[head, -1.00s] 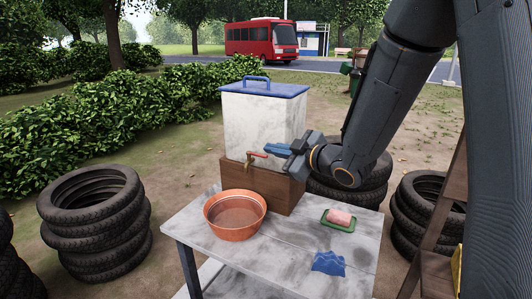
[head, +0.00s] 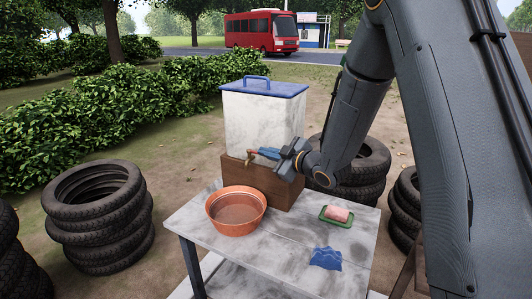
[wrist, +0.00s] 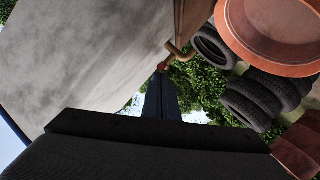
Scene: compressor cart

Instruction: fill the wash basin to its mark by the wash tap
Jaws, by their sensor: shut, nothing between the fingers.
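The wash basin (head: 236,222) is an orange-brown bowl standing upright on the grey table. Its inside looks brownish, and I cannot tell a water level or a mark. The wash tap (head: 248,158) is a small brass spout low on the front of the white tank (head: 262,122), above the basin's back rim. In the wrist view the tap (wrist: 181,52) shows just past my fingertips, and part of the basin (wrist: 268,35) is at the upper right. My gripper (head: 258,152) is shut, its fingertips at the tap's red handle, largely covering it. I cannot tell whether they touch. No stream of water is visible.
The tank has a blue lid and sits on a wooden block (head: 268,187). A pink soap in a green dish (head: 337,215) and a blue cloth (head: 326,258) lie on the table's right side (head: 285,262). Tyre stacks (head: 97,210) stand around the table.

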